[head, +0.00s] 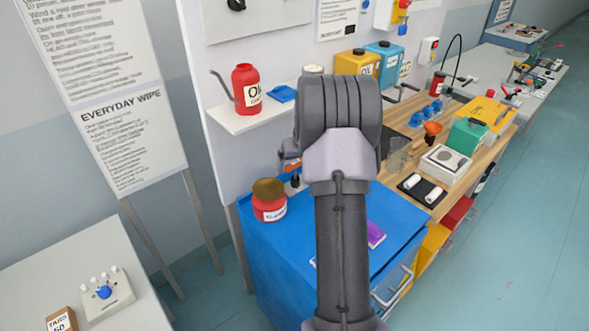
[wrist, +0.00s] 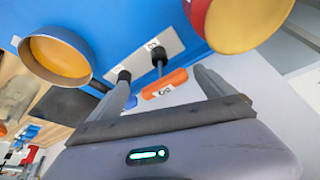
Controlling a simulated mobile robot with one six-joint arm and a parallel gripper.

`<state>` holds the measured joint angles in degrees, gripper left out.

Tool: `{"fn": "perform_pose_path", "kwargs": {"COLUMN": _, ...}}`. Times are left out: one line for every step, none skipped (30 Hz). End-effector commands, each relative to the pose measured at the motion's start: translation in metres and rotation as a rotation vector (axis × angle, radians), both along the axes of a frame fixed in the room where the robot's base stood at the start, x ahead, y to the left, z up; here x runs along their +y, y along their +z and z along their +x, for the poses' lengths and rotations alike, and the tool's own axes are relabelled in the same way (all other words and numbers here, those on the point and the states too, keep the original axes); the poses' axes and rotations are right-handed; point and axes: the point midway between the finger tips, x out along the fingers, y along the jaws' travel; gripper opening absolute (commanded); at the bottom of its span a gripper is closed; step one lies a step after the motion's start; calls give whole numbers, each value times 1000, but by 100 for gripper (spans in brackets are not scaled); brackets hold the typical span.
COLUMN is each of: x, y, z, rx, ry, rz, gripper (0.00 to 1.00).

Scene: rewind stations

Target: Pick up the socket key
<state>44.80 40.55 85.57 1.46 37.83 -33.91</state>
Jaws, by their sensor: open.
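A tool with an orange cross handle (wrist: 165,84), which looks like the socket key, stands on a dark shaft from a pale labelled plate (wrist: 145,55) in the wrist view. In the head view a bit of orange (head: 296,181) shows beside my arm, above the blue cabinet top. My gripper (wrist: 163,95) is open, one finger on each side of the orange handle in the picture. I see no contact with it, and cannot tell the depth between them. In the head view my arm hides most of the gripper and tool.
A red tin (head: 269,208) with a brown top stands left on the blue cabinet (head: 400,215); it shows close by in the wrist view (wrist: 198,14). A round orange-yellow container (wrist: 57,57) is at the wrist view's left. A wooden bench (head: 455,105) with several items lies right.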

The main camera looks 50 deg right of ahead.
Motion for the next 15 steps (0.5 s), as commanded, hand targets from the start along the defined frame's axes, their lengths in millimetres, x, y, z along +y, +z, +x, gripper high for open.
{"fn": "perform_pose_path", "kwargs": {"x": 0, "y": -6, "z": 3, "rx": 1, "ry": 1, "rz": 1, "gripper": 93}}
{"fn": "perform_pose_path", "kwargs": {"x": 0, "y": -10, "z": 5, "rx": 1, "ry": 2, "rz": 1, "gripper": 93}}
{"fn": "perform_pose_path", "kwargs": {"x": 1, "y": -17, "z": 9, "rx": 1, "ry": 2, "rz": 1, "gripper": 93}}
{"fn": "perform_pose_path", "kwargs": {"x": 1, "y": -23, "z": 12, "rx": 2, "ry": 2, "rz": 1, "gripper": 93}}
{"fn": "perform_pose_path", "kwargs": {"x": 1, "y": -29, "z": 15, "rx": 1, "ry": 1, "rz": 1, "gripper": 93}}
{"fn": "perform_pose_path", "kwargs": {"x": -1, "y": -37, "z": 18, "rx": 1, "ry": 0, "rz": 2, "gripper": 93}}
{"fn": "perform_pose_path", "kwargs": {"x": -2, "y": -42, "z": 19, "rx": 2, "ry": -1, "rz": 3, "gripper": 93}}
{"fn": "perform_pose_path", "kwargs": {"x": -3, "y": -45, "z": 21, "rx": 1, "ry": -1, "rz": 2, "gripper": 93}}
{"fn": "perform_pose_path", "kwargs": {"x": -4, "y": -46, "z": 22, "rx": 0, "ry": -1, "rz": 2, "gripper": 93}}
{"fn": "perform_pose_path", "kwargs": {"x": -4, "y": -46, "z": 22, "rx": -1, "ry": -1, "rz": 1, "gripper": 93}}
{"fn": "perform_pose_path", "kwargs": {"x": -4, "y": -45, "z": 22, "rx": -1, "ry": -1, "rz": 1, "gripper": 93}}
{"fn": "perform_pose_path", "kwargs": {"x": -4, "y": -44, "z": 22, "rx": 0, "ry": 0, "rz": 0, "gripper": 93}}
{"fn": "perform_pose_path", "kwargs": {"x": -4, "y": -44, "z": 22, "rx": 0, "ry": 0, "rz": 1, "gripper": 93}}
{"fn": "perform_pose_path", "kwargs": {"x": -4, "y": -44, "z": 22, "rx": 0, "ry": 0, "rz": 1, "gripper": 93}}
{"fn": "perform_pose_path", "kwargs": {"x": -4, "y": -44, "z": 22, "rx": 0, "ry": 0, "rz": 1, "gripper": 85}}
